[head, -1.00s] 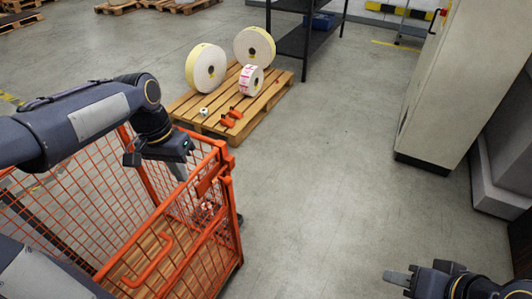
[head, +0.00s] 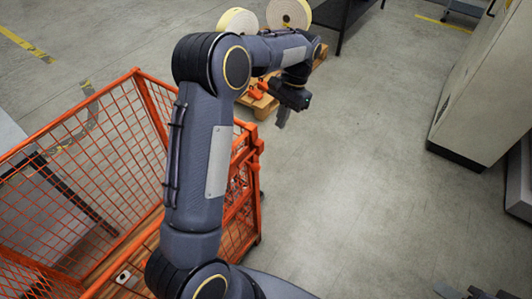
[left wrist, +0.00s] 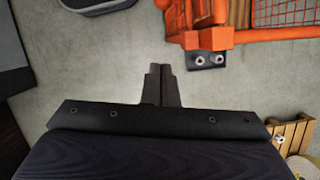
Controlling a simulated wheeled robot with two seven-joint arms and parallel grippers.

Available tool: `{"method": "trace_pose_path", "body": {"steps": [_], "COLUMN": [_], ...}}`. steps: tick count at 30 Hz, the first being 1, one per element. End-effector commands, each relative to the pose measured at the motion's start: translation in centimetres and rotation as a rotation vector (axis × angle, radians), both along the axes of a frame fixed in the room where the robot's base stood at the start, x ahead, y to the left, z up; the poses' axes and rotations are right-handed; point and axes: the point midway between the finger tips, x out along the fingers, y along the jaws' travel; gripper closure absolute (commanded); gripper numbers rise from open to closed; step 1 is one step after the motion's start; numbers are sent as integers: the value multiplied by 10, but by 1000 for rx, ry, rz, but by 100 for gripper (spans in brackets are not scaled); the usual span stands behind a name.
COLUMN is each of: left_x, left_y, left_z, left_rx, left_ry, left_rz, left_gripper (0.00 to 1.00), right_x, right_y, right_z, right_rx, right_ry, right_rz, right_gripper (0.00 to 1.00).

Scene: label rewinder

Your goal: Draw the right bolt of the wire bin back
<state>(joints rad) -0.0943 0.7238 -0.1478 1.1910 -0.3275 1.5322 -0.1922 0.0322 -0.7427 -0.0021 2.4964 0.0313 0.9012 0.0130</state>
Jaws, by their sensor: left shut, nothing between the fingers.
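The orange wire bin (head: 130,80) stands at the left in the head view, with my left arm crossing in front of its right part. Its orange corner frame (left wrist: 208,38) shows at the top right of the left wrist view, above a dark plate with two round heads. I cannot tell the right bolt apart in either view. My left gripper (head: 282,118) is shut and empty, over open floor to the right of the bin. Its fingertips (left wrist: 161,72) are apart from the corner frame. My right gripper (head: 462,293) is barely in view at the bottom edge, its jaws unclear.
A wooden pallet (head: 262,107) with label rolls (head: 289,12) stands behind my left arm. A dark rack (head: 345,18) stands at the top and a pale cabinet (head: 468,105) at the right. The floor (head: 350,190) between bin and cabinet is clear.

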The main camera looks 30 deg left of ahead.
Motion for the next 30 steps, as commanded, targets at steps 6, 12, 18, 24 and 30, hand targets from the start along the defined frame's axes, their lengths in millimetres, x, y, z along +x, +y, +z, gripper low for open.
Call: {"method": "trace_pose_path", "body": {"steps": [6, 12, 18, 24, 30], "left_x": [-7, -20, -33, -58, -66], "left_y": [2, 6, 9, 17, 19], "left_z": [-20, -60, -96, -99, -102], "left_rx": [0, 0, 0, 1, 0], "left_ry": [4, 6, 4, 1, 0], "left_rz": [1, 1, 2, 2, 2], "left_gripper": [100, 100, 100, 100, 100], "right_x": [0, 0, 0, 0, 0], "right_y": [0, 0, 0, 0, 0], "right_z": [3, 9, 16, 25, 27], "right_rx": [0, 0, 0, 0, 0], "right_ry": [0, 0, 0, 0, 0], "right_rz": [0, 0, 0, 0, 0], "right_gripper": [64, 64, 64, 64, 64]}}
